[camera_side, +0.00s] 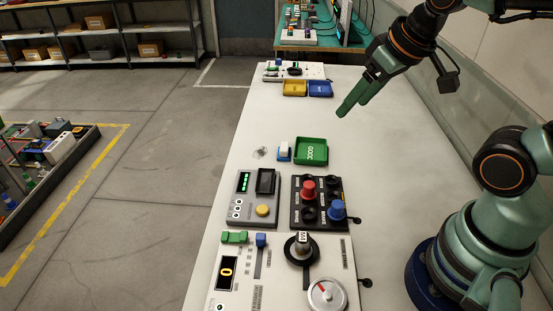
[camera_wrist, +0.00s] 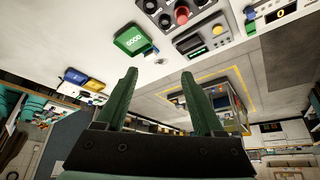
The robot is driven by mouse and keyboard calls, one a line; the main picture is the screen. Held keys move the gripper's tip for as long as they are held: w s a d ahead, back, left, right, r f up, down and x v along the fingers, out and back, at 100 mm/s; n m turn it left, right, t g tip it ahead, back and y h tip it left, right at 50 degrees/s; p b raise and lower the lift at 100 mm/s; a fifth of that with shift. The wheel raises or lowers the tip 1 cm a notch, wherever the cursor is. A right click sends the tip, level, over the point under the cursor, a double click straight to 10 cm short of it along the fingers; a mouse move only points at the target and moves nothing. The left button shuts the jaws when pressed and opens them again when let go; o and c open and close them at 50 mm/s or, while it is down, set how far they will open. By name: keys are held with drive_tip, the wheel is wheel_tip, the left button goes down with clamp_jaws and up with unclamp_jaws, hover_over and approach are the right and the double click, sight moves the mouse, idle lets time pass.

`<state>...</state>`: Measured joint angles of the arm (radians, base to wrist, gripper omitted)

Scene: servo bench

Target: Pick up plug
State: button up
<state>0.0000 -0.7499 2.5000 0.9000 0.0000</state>
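A red plug-like piece (camera_side: 308,189) and a blue one (camera_side: 337,208) stand upright on the black socket panel (camera_side: 322,183). Which is the plug is not marked. The red piece also shows at the top of the wrist view (camera_wrist: 182,15). My gripper (camera_side: 351,111) hangs in the air above the bench's far right part, well apart from both pieces. In the wrist view its two green fingers (camera_wrist: 157,74) are spread with nothing between them.
A green GOOD tray (camera_side: 311,151) and a small blue-and-white piece (camera_side: 284,152) lie beyond the panel. A grey device (camera_side: 253,199) stands left of it, a control board (camera_side: 285,270) in front. Yellow (camera_side: 294,88) and blue (camera_side: 320,89) trays lie farther back. The bench between is clear.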

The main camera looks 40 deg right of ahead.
idle(0.3)
drive_tip(key=n+g, duration=0.6)
drive_tip(key=n, duration=1.2)
approach(309, 184)
drive_tip(key=f, duration=0.1)
drive_tip(key=s+f, duration=0.1)
drive_tip(key=f, duration=0.1)
drive_tip(key=shift+w+f, duration=0.15)
drive_tip(key=shift+f, duration=1.5)
drive_tip(key=shift+w+f, duration=0.2)
drive_tip(key=shift+f, duration=1.45)
clamp_jaws()
